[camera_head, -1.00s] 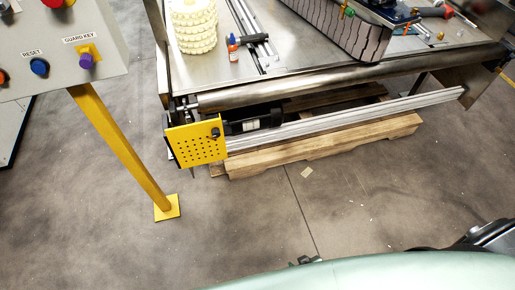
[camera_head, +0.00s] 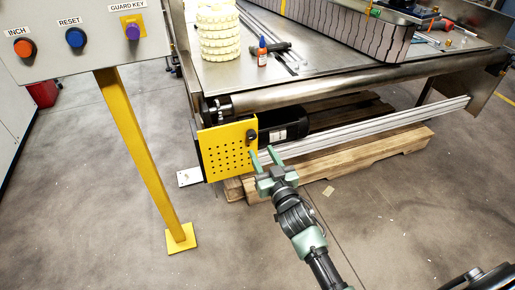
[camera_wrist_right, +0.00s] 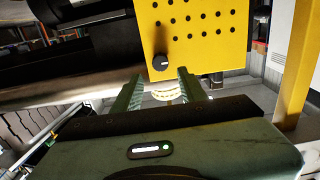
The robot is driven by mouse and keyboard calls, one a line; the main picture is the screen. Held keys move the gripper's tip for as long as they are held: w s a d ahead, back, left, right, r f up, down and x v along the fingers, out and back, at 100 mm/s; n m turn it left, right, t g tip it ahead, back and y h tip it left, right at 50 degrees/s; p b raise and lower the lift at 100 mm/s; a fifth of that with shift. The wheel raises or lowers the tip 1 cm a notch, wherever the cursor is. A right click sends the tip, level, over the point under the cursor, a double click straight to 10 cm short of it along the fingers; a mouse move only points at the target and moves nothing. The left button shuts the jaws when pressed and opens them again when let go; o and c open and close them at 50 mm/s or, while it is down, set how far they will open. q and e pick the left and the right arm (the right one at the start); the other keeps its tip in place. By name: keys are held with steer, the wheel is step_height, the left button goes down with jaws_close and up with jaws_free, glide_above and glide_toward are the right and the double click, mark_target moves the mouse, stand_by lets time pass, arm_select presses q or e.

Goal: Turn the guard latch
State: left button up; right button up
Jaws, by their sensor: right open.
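The yellow perforated guard (camera_head: 222,160) hangs at the near left corner of the conveyor frame. Its black latch knob (camera_head: 251,136) sits near the guard's upper right edge. In the right wrist view the guard (camera_wrist_right: 235,30) fills the upper right, and the latch knob (camera_wrist_right: 160,63) shows just beyond the fingertips, roughly between them. My right gripper (camera_head: 262,154) is open and empty, just in front of and slightly below the knob, apart from it. Its green fingers also show in the right wrist view (camera_wrist_right: 158,82). My left gripper is out of view.
A control box (camera_head: 60,40) on a yellow post (camera_head: 140,150) stands left of the guard. A wooden pallet (camera_head: 340,157) lies under the conveyor, below an aluminium rail (camera_head: 390,132). A glue bottle (camera_head: 262,52) and cream rollers stand on top. The floor in front is mostly clear.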

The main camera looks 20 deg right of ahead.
mark_target(253, 137)
steer(key=w+b, duration=0.2)
steer(key=w, duration=0.2)
steer(key=shift+w+a+f, duration=0.1)
steer(key=shift+w+f, duration=0.05)
steer(key=shift+w, duration=0.2)
steer(key=w+b, duration=0.1)
steer(key=w, duration=0.2)
steer(key=shift+w+a+b, duration=0.1)
steer(key=shift+w+b, duration=0.1)
steer(key=shift+b, duration=0.15)
steer(key=shift+c, duration=0.3)
steer(key=shift+s, duration=0.1)
steer(key=c, duration=0.7)
steer(key=m, duration=0.8)
steer(key=shift+m, duration=0.4)
steer(key=m, duration=0.9)
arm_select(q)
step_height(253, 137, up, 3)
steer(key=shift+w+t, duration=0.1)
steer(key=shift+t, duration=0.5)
arm_select(e)
steer(key=o, duration=1)
